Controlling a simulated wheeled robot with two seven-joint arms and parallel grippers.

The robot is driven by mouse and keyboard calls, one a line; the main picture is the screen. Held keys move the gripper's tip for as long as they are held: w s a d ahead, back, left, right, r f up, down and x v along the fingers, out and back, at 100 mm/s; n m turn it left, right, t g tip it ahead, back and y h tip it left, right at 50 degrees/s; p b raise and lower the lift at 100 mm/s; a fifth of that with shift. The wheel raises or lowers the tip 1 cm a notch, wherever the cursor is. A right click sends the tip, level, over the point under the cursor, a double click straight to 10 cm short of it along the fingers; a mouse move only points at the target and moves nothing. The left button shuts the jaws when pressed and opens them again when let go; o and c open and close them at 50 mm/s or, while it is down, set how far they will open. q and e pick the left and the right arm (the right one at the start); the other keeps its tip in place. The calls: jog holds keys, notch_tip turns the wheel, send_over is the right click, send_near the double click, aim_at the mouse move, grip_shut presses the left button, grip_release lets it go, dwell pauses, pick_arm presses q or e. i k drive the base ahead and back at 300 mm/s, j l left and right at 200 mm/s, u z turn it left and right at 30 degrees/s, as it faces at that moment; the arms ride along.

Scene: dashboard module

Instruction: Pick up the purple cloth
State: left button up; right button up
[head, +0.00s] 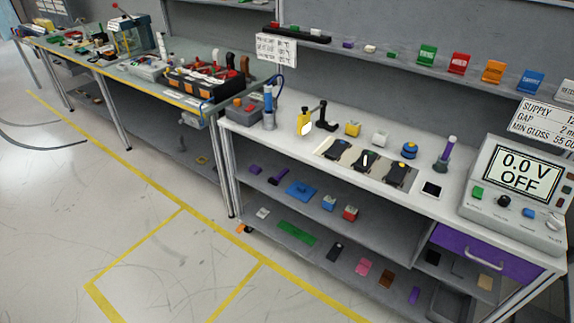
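Several purple things are in view, all too small to tell surely which is cloth. A flat purple piece (413,295) lies on the lowest shelf under the white bench, at the right end of a row with a pink piece (364,267) and a brown piece (386,278). A small purple block-like item (255,169) and a dark purple elongated item (279,176) lie on the middle shelf at its left. Neither of my grippers is in view.
The white bench top (330,125) carries tools, black devices and a grey meter (515,190) reading "0.0 V OFF". A purple drawer (484,252) sits below the meter. Another bench (110,65) stands at left. The floor (90,200) with yellow lines is clear.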

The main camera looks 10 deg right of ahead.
aim_at(254, 169)
jog(key=i+j+z, duration=0.25)
jog(key=i+j, duration=0.25)
jog(key=j, duration=0.15)
jog(key=i+j+z, duration=0.3)
jog(key=i+j, duration=0.15)
jog(key=j, duration=0.3)
